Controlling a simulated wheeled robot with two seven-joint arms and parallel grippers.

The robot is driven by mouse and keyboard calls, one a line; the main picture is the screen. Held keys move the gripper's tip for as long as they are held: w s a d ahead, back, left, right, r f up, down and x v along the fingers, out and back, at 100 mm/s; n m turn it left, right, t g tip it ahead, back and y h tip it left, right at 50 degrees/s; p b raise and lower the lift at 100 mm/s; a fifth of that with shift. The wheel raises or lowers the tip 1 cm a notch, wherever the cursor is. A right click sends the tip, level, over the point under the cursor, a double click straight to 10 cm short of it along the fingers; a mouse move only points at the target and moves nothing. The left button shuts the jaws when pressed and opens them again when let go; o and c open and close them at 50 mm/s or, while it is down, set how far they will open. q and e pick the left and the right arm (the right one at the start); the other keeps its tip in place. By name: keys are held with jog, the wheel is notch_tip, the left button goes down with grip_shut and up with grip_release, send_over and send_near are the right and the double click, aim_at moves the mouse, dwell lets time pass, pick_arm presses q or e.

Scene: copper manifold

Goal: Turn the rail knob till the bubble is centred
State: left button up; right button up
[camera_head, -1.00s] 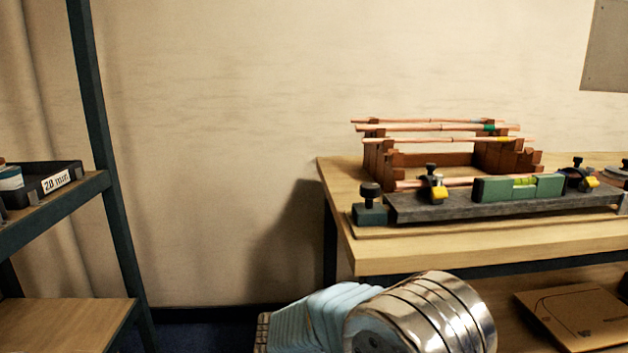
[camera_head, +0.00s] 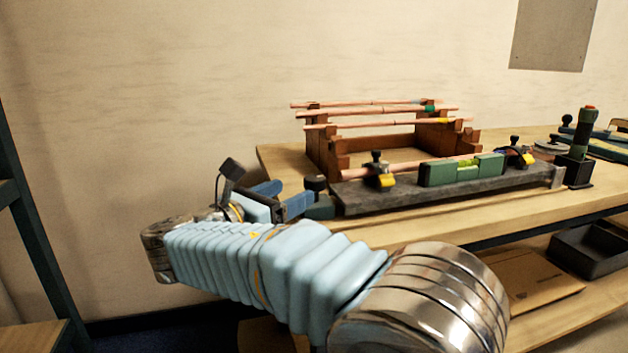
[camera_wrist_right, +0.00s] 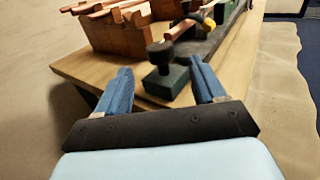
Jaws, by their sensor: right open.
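The rail (camera_head: 450,187) is a long dark bar on the bench. A green spirit level (camera_head: 440,174) sits on it; its yellow-green vial shows, but the bubble is too small to judge. The black rail knob (camera_head: 315,184) stands on a green block at the rail's left end; in the right wrist view the knob (camera_wrist_right: 160,51) is beyond and between the fingertips. My right gripper (camera_head: 278,192) is open at the bench's left end, beside the knob; its blue fingers (camera_wrist_right: 164,82) also show in the wrist view, with nothing between them. My left gripper is out of view.
A brown wooden rack (camera_head: 325,150) with several copper pipes stands behind the rail. Black clamps with yellow parts (camera_head: 380,175) sit on the rail. A dark tray (camera_head: 590,252) lies on the lower shelf. A dark shelf post (camera_head: 30,220) stands at left.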

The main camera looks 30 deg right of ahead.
aim_at(308, 185)
jog(key=x, duration=0.8)
jog(key=shift+w+d, duration=0.15)
jog(key=shift+d, duration=0.05)
jog(key=c, duration=1)
jog(key=shift+o, duration=0.2)
jog(key=shift+t, duration=0.3)
